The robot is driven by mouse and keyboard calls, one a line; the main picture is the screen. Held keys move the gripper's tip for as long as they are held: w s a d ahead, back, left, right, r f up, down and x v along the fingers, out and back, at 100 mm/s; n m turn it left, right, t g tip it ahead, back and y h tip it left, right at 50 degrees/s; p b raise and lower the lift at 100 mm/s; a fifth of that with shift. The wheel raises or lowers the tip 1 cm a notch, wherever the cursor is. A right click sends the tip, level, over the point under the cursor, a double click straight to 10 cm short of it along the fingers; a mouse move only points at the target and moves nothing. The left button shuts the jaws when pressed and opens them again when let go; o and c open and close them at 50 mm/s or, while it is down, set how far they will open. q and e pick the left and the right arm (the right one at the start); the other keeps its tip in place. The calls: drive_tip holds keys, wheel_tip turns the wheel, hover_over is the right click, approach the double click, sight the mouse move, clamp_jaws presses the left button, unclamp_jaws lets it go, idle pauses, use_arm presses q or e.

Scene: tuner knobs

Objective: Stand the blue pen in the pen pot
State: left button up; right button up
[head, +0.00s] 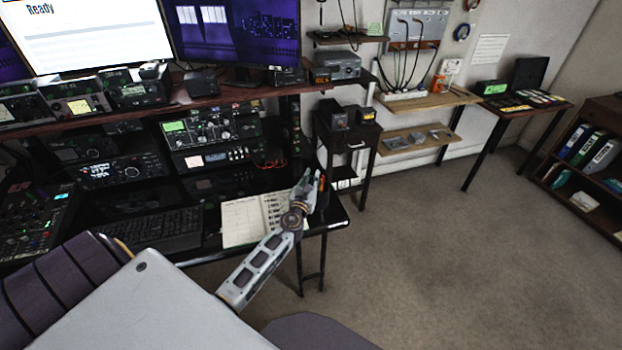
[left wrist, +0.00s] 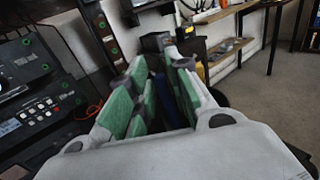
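My left gripper (head: 308,182) is over the right end of the desk, beyond the open notebook. In the left wrist view its green-padded fingers (left wrist: 162,66) point away, with a dark gap between them. A dark blue strip (left wrist: 172,127), perhaps the blue pen, shows low in that gap; whether the fingers touch it I cannot tell. In the head view small orange and blue bits (head: 322,182) show right beside the fingertips. I cannot tell whether they belong to the pen pot; the pot is not clearly seen. My right gripper is not in view.
The notebook (head: 243,222) and a keyboard (head: 150,232) lie on the dark desk (head: 338,214). Radio units (head: 212,130) rise behind. A small dark side table (head: 352,150) stands beyond the desk's right end. Open carpet (head: 430,250) lies to the right.

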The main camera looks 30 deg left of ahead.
use_arm(q)
drive_tip(key=shift+r, duration=0.1)
drive_tip(key=shift+s+d, duration=0.25)
drive_tip(key=shift+s, duration=0.4)
drive_tip(key=b+v, duration=0.1)
drive_tip(key=v, duration=0.9)
drive_tip(key=shift+s, duration=0.3)
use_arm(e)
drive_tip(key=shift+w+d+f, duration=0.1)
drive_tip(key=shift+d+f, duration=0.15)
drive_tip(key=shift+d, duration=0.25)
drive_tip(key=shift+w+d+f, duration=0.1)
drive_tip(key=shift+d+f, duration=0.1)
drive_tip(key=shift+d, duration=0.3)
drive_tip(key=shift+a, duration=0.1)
use_arm(q)
drive_tip(key=shift+r+n, duration=0.1)
drive_tip(key=shift+n, duration=0.2)
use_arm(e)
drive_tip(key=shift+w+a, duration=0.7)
